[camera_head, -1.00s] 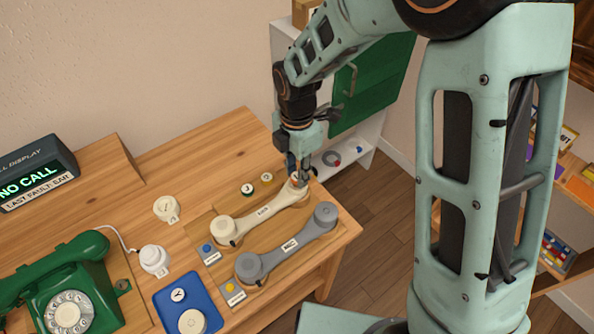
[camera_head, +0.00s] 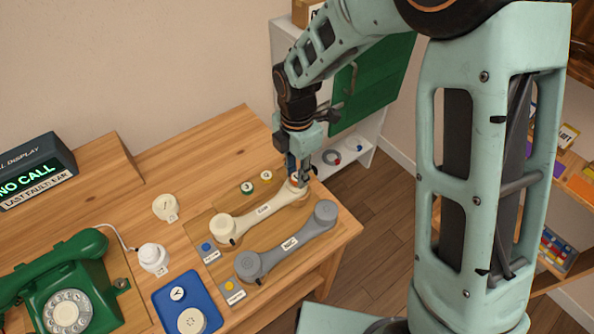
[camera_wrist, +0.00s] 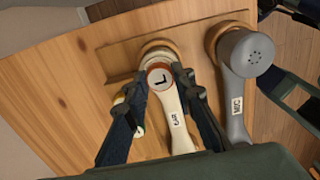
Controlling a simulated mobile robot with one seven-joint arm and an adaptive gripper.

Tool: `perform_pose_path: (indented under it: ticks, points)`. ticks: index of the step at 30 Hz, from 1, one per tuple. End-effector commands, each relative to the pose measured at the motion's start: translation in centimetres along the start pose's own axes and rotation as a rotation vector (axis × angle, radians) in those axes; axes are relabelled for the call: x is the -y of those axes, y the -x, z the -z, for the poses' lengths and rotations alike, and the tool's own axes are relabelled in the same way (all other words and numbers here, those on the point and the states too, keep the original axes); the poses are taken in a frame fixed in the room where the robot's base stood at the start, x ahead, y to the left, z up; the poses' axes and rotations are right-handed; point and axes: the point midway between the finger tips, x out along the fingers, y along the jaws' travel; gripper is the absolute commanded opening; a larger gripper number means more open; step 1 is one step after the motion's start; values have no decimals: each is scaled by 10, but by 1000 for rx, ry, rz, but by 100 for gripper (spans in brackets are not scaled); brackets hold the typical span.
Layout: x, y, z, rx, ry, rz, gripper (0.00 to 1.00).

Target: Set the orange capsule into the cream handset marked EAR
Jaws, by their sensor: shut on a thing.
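The cream handset marked EAR (camera_head: 262,212) lies on a wooden board, left of the grey MIC handset. It also shows in the wrist view (camera_wrist: 177,125). My gripper (camera_head: 299,178) is over its far right end. In the wrist view, my gripper (camera_wrist: 158,80) has its dark fingers on either side of the orange-rimmed capsule (camera_wrist: 159,78), which has a pale face marked L. The capsule is at the cream handset's round end; I cannot tell whether it is seated or just above. In the head view my fingers mostly hide it.
The grey MIC handset (camera_head: 287,243) lies close alongside. Two small round capsules (camera_head: 247,188) (camera_head: 266,175) sit behind the cream handset. A blue tray (camera_head: 163,301), a white jar (camera_head: 154,259) and a green phone (camera_head: 70,288) stand left. The table's right edge is close.

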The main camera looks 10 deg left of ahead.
Motion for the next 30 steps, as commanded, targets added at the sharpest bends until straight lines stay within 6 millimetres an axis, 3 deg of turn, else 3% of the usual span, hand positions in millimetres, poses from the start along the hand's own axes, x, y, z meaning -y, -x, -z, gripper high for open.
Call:
perform_pose_path:
  ticks: [8, 9, 14, 23, 26, 30]
  points:
    - [0, -2, 0, 0, 0, 0, 4]
    - [0, -2, 0, 0, 0, 0, 28]
    - [0, -2, 0, 0, 0, 1, 44]
    - [0, 0, 0, 0, 0, -1, 44]
    - [-1, 9, 0, 1, -1, -2, 44]
    - [-1, 35, -1, 2, -2, -6, 44]
